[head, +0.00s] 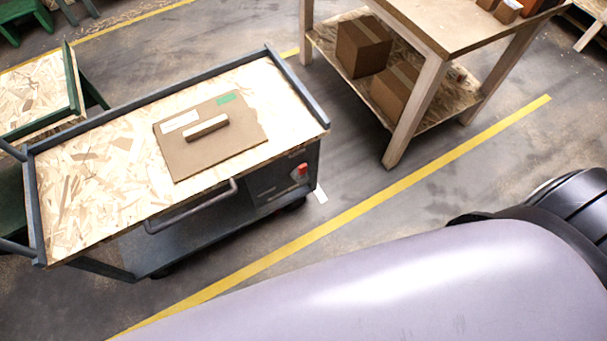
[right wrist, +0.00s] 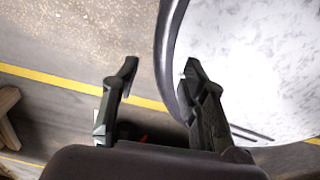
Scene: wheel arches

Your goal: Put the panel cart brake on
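The panel cart (head: 85,262) stands at the left of the head view, with a chipboard top, a raised grey rim and a bar handle on its near side. A brown panel (head: 230,150) with a block grip and a green label lies flat on top. A small red control (head: 300,170) sits on a dark box at the cart's right end; I cannot tell its position. In the right wrist view my right gripper (right wrist: 158,70) has its fingers spread with nothing between the tips. It is not visible in the head view. My left gripper is not in view.
A wooden table (head: 450,28) with cardboard boxes (head: 363,46) on its lower shelf stands at the upper right. A green-framed stand (head: 74,80) is close to the cart's left.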

